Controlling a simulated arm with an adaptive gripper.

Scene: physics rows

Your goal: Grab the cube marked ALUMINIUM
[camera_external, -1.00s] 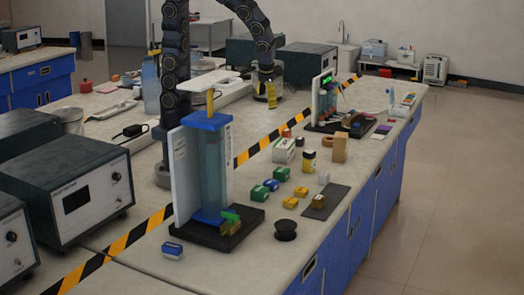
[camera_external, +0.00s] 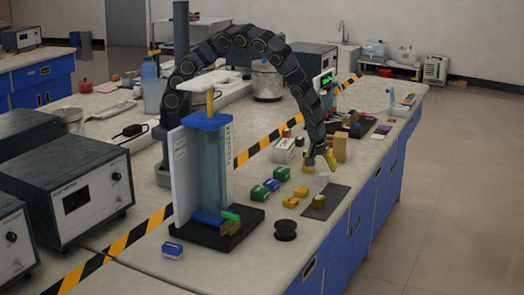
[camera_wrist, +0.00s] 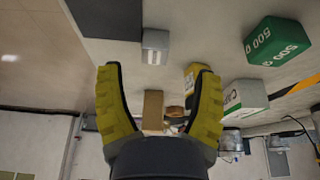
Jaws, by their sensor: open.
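A small silver-grey cube (camera_external: 322,179) sits on the bench beside the dark mat; in the wrist view (camera_wrist: 155,46) it is ahead of the fingertips, with a dark mark on its face too small to read. My gripper (camera_external: 320,163) has yellow fingers and is over the bench just above and behind this cube. In the wrist view my gripper (camera_wrist: 156,70) is open and empty, with the cube centred beyond the gap and not touched. A brown-gold cube (camera_external: 318,201) rests on the dark mat. No ALUMINIUM lettering is legible.
The dark mat (camera_external: 336,194) lies at the bench's right side. Green weights (camera_wrist: 278,42) and yellow blocks (camera_external: 301,191) lie left of the cube in the external view. A wooden block (camera_external: 340,148) stands close behind my gripper. A black spool (camera_external: 286,230) is nearer the front.

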